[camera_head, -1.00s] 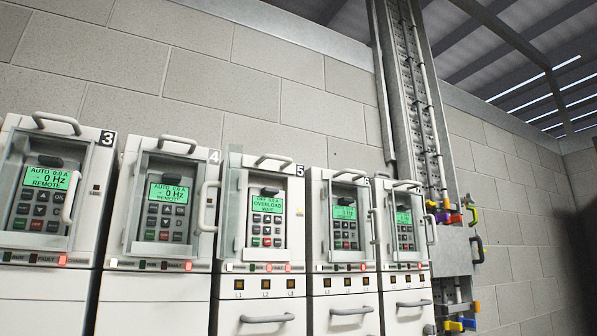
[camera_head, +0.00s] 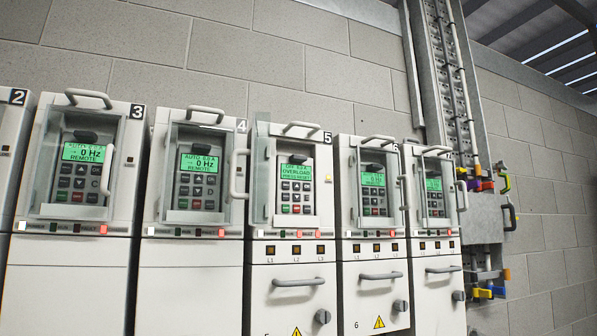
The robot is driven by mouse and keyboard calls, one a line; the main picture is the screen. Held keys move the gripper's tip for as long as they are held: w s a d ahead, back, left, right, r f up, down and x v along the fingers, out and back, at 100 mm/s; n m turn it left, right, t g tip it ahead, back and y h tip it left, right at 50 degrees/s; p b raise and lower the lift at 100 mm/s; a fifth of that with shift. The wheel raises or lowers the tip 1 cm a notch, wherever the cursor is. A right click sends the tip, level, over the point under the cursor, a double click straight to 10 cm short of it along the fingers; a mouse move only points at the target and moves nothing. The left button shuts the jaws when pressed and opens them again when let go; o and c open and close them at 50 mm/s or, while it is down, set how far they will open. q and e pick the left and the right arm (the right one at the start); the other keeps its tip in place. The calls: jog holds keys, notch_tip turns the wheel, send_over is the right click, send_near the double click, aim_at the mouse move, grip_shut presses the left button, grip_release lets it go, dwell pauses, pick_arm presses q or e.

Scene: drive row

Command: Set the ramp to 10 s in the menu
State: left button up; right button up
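Drive 5 (camera_head: 292,255) stands in a row of white drive cabinets. Its clear keypad cover (camera_head: 261,172) stands swung open to the left. Its green display (camera_head: 294,172) reads OVERLOAD and PRESS RESET under a smaller top line. Its keypad (camera_head: 296,197) is uncovered, with a green and a red key in the bottom row. No ramp menu shows on any display. Drive 3 (camera_head: 68,265) and drive 4 (camera_head: 190,270) show 0 Hz and REMOTE behind framed covers that look shut. Neither of my grippers is in view.
Drive 2 (camera_head: 14,150) is cut off at the left edge. Drive 6 (camera_head: 372,270) and another drive (camera_head: 437,250) stand to the right of drive 5. Beyond them, a vertical cable tray (camera_head: 452,90) and colored padlocks (camera_head: 482,185) are on the block wall (camera_head: 540,150).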

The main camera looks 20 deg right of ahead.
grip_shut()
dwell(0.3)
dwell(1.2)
